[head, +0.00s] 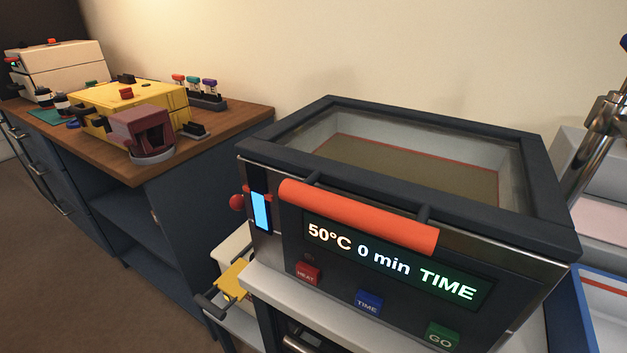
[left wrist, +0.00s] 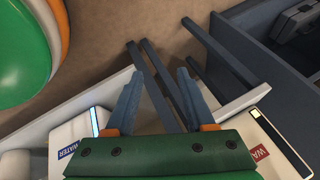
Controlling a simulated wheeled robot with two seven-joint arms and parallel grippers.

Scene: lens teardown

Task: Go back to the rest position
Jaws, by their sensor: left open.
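My left gripper (left wrist: 158,72) shows in the left wrist view. Its two blue-grey fingers with orange bases stand apart on a green palm, with nothing held between them. Dark bars show behind and between the fingers; I cannot tell how far away they are. Neither gripper can be made out in the head view, and my right gripper is not seen.
A heating box (head: 380,245) with an orange handle (head: 358,216) reads "50°C 0 min TIME"; its windowed lid looks closed. A wooden-topped bench (head: 232,121) holds a yellow box (head: 150,97) and a vial rack (head: 207,101). The left wrist view shows a large green round thing (left wrist: 22,55).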

